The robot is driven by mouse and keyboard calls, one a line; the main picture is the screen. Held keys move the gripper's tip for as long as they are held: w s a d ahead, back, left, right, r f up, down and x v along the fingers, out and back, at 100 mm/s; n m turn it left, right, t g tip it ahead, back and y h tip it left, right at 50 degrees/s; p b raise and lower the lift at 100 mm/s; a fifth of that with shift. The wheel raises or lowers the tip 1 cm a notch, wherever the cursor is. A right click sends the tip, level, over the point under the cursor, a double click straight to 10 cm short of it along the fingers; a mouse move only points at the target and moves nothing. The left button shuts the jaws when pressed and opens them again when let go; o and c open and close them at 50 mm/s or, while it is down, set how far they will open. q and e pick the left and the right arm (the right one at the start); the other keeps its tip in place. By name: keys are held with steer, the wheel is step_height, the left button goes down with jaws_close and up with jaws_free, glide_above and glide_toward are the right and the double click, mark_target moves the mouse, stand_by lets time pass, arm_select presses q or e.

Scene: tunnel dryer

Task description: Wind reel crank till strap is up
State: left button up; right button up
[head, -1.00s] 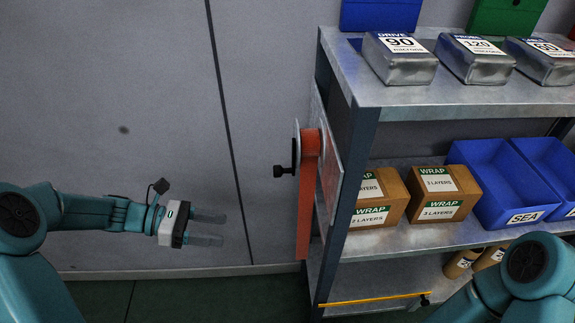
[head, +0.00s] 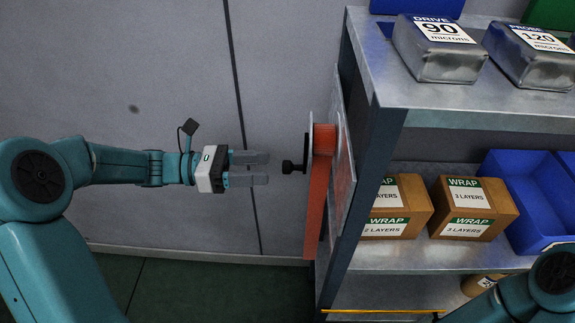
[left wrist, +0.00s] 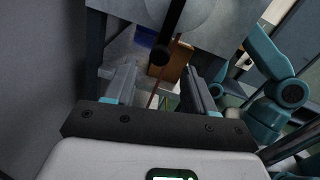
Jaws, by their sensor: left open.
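The reel with its orange strap (head: 318,195) is mounted on the side of the shelf unit, and the strap hangs down below it. The black crank (head: 305,140) has a knob (head: 288,167) pointing left, toward my left gripper. My left gripper (head: 268,170) is open and empty, its fingers pointing right at about the knob's height, with a small gap in the picture. In the left wrist view the knob (left wrist: 160,54) shows ahead, above and between the open fingers (left wrist: 162,88), with the pale reel disc behind it. My right gripper is out of view; only part of that arm shows at lower right.
The shelf unit (head: 372,150) stands at right, with metal blocks (head: 440,60) on top, WRAP boxes (head: 472,210) and blue bins (head: 520,185) on the middle shelf. A yellow rod (head: 385,311) lies low down. The wall at left is clear.

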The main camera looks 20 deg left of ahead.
mark_target(286, 168)
arm_select(q)
steer(key=x, duration=0.6)
jaws_close()
